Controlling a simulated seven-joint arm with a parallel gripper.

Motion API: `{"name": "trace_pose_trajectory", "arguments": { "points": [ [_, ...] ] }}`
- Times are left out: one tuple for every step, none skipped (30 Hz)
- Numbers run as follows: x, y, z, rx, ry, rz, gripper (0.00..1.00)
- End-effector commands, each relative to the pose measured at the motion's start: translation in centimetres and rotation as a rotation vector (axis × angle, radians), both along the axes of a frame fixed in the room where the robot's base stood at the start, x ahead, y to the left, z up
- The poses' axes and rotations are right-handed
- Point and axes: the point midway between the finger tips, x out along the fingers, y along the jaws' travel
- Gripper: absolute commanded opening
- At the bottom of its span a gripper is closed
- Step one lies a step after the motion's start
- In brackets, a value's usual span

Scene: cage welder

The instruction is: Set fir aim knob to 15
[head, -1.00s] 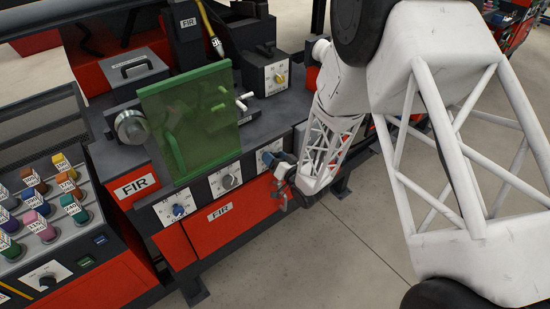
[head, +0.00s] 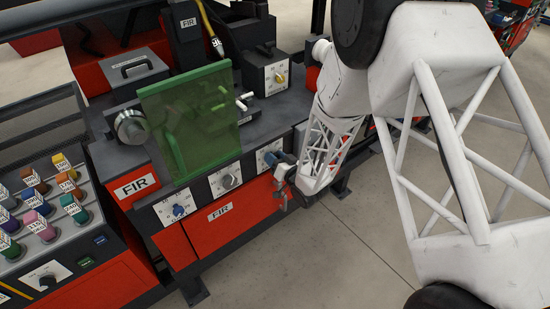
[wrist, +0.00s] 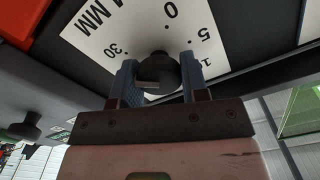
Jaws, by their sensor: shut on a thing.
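My gripper (wrist: 158,85) is shut on a dark round knob (wrist: 160,66) in the wrist view, with one blue finger on each side. The knob sits on a white dial plate (wrist: 100,22) marked 0, 5 and 30, with lettering ending in MM. A grey bar shows on the knob's face; I cannot tell which number it points to. In the head view my gripper (head: 279,162) is at the rightmost dial plate (head: 266,149) on the front of the machine labelled FIR. My arm and fingers partly hide that knob there.
The floor in front is clear.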

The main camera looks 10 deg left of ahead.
Motion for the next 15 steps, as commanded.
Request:
{"name": "trace_pose_trajectory", "arguments": {
  "points": [
    [0.01,-0.01,-0.02,-0.019,-0.019,-0.001,0.17],
    [0.00,0.00,-0.02,-0.032,-0.032,-0.001,0.17],
    [-0.01,0.00,-0.02,-0.051,-0.051,-0.001,0.17],
    [-0.02,0.00,-0.01,-0.067,-0.067,-0.001,0.17],
    [-0.01,0.01,0.02,-0.084,-0.083,-0.001,0.17],
    [-0.03,0.01,0.03,-0.106,-0.106,-0.001,0.17],
    [-0.04,0.02,0.03,-0.124,-0.123,-0.001,0.17],
    [-0.05,0.02,0.02,-0.142,-0.142,-0.001,0.17],
    [-0.07,0.03,0.00,-0.169,-0.167,-0.001,0.17],
    [-0.06,0.04,-0.01,-0.188,-0.186,-0.001,0.17],
    [-0.06,0.04,0.01,-0.207,-0.207,-0.001,0.17],
    [-0.04,0.06,0.03,-0.234,-0.234,-0.001,0.17],
    [-0.04,0.07,0.05,-0.255,-0.255,0.000,0.17],
    [-0.06,0.07,0.04,-0.275,-0.275,-0.001,0.17],
    [-0.10,0.07,0.03,-0.301,-0.301,0.000,0.17]
  ]
}}
